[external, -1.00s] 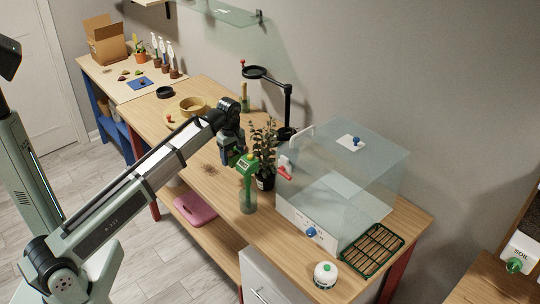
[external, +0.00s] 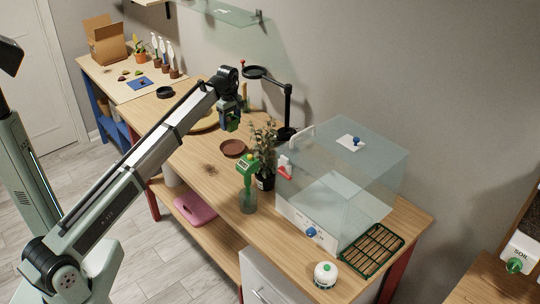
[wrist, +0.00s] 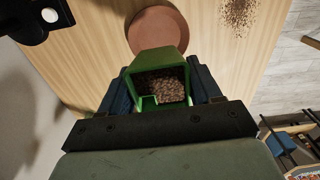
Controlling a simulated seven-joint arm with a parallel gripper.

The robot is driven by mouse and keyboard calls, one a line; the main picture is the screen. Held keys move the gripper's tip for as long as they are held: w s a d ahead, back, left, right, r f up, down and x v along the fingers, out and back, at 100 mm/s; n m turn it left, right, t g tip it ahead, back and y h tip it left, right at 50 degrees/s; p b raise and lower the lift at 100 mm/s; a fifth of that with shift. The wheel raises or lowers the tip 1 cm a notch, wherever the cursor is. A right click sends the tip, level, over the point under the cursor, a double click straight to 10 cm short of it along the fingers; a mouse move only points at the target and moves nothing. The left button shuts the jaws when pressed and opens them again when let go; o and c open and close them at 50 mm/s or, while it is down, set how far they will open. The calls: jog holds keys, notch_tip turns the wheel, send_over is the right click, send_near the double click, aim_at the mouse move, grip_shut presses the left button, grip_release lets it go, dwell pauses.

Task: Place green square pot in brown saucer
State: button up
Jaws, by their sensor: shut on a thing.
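My gripper (external: 232,126) is shut on the green square pot (external: 233,121) and holds it above the wooden bench. In the wrist view the pot (wrist: 157,56) sits between the two fingers, with brown granular soil inside. The brown saucer (external: 233,148) lies on the bench, just below the pot in the external view. In the wrist view the saucer (wrist: 158,22) shows beyond the pot, which covers part of it. The saucer's visible part is empty. The pot appears clear of the saucer.
A green-topped spray bottle (external: 248,190) and a leafy plant (external: 265,155) stand right of the saucer. A clear box (external: 340,180) stands farther right. A black stand (external: 287,105) rises behind. Spilled soil (external: 211,170) lies left of the saucer. A yellow dish (external: 205,122) is partly behind my arm.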

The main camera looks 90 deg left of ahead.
jog(key=shift+f+m, duration=0.25)
jog(key=shift+m, duration=0.05)
jog(key=shift+f, duration=4.75)
jog(key=shift+f, duration=0.15)
jog(key=o, duration=0.8)
notch_tip(320, 180, up, 12)
jog(key=shift+r, duration=0.15)
